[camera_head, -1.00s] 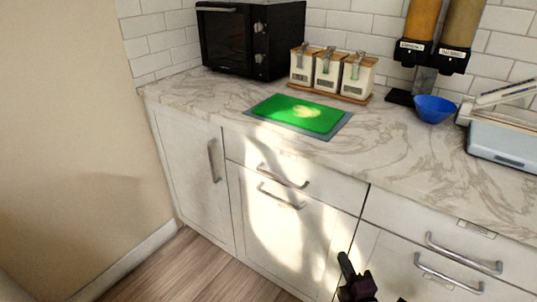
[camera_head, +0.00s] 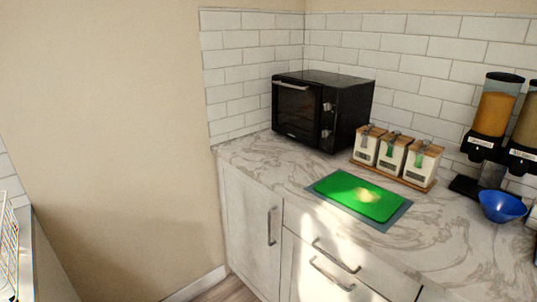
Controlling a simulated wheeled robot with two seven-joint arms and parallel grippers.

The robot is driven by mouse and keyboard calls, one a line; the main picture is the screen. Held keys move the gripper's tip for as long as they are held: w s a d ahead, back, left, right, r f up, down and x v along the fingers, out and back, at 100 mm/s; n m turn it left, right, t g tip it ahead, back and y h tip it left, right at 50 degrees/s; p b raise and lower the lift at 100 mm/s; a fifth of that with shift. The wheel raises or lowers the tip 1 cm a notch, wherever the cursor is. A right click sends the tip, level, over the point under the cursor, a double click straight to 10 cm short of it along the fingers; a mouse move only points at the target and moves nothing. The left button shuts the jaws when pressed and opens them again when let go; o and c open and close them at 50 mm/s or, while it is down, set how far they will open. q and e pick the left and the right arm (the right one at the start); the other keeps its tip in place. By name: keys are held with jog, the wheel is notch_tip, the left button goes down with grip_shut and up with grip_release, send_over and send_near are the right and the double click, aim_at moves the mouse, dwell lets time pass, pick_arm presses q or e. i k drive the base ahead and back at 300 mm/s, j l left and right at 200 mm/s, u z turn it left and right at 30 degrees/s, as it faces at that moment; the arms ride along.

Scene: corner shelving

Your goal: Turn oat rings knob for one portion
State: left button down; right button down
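A cereal dispenser with two clear tubes stands against the tiled wall at the right of the head view. Its left tube (camera_head: 495,108) holds orange-brown cereal above a black base with a white label. Its right tube (camera_head: 528,122) holds paler cereal and is cut by the frame edge. The labels are too small to read, so I cannot tell which holds oat rings. The knobs are not clearly visible. A blue bowl (camera_head: 502,207) sits on the counter in front of the dispenser. Neither of my grippers is in view.
The marble counter (camera_head: 262,160) carries a black toaster oven (camera_head: 320,110), three white canisters (camera_head: 393,153) on a wooden tray, and a green cutting board (camera_head: 358,194) on a grey mat. Cabinets with handles are below. A white wire rack (camera_head: 9,250) shows at far left.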

aim_at(519, 166)
jog(key=z, duration=1.5)
